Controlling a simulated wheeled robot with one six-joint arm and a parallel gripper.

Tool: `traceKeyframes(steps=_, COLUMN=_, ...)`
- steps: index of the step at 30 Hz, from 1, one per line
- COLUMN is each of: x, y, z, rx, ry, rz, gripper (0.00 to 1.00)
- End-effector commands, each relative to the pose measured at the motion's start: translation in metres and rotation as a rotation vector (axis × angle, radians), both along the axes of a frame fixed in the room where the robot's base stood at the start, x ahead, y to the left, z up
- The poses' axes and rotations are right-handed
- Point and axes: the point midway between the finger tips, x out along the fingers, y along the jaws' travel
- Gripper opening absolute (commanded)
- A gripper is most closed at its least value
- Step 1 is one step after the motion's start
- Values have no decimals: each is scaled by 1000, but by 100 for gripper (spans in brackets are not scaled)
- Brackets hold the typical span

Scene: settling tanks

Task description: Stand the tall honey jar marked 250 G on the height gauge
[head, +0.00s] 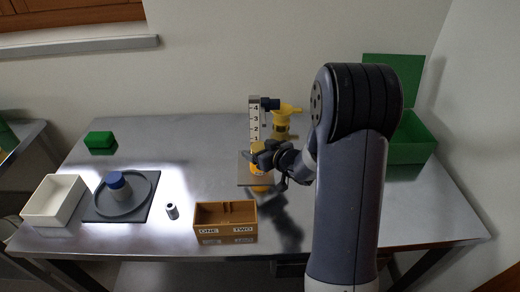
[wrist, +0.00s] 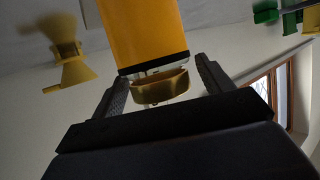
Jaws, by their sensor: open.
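The honey jar (wrist: 143,35) is an orange cylinder with a gold lid (wrist: 162,88). In the wrist view its lid end lies between the two fingers of my gripper (wrist: 160,82), with gaps at both sides. In the head view my gripper (head: 270,157) is open at the jar (head: 257,168), which is largely covered by it. The height gauge (head: 254,120) is a pale numbered post with a dark slider, over a brownish base plate (head: 244,178). The jar appears at this plate; firm contact cannot be told. The 250 G mark is not readable.
A yellow funnel-like fitting (head: 285,122) stands behind the gauge. A brown two-part box (head: 225,222) marked ONE and TWO is in front. Left are a small cylinder (head: 172,211), a blue-lidded jar (head: 119,187) on a round plate, a white bin (head: 54,200) and a green block (head: 99,141). A green box (head: 408,145) is right.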

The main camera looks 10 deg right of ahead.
Motion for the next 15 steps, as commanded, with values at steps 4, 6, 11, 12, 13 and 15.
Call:
traceKeyframes(steps=4, x=-2, y=-2, z=5, rx=0, ry=-1, rz=-1, gripper=75)
traceKeyframes(steps=6, x=-10, y=-5, z=8, rx=-1, ry=0, rz=-2, gripper=75)
traceKeyframes(steps=11, x=-37, y=-17, z=21, rx=-1, ry=-3, rz=-5, gripper=75)
traceKeyframes(steps=12, x=-45, y=-20, z=24, rx=-1, ry=-3, rz=-3, gripper=75)
traceKeyframes(steps=13, x=-50, y=-22, z=27, rx=-1, ry=-2, rz=-5, gripper=75)
traceKeyframes(steps=15, x=-62, y=-28, z=33, rx=0, ry=-2, rz=-6, gripper=75)
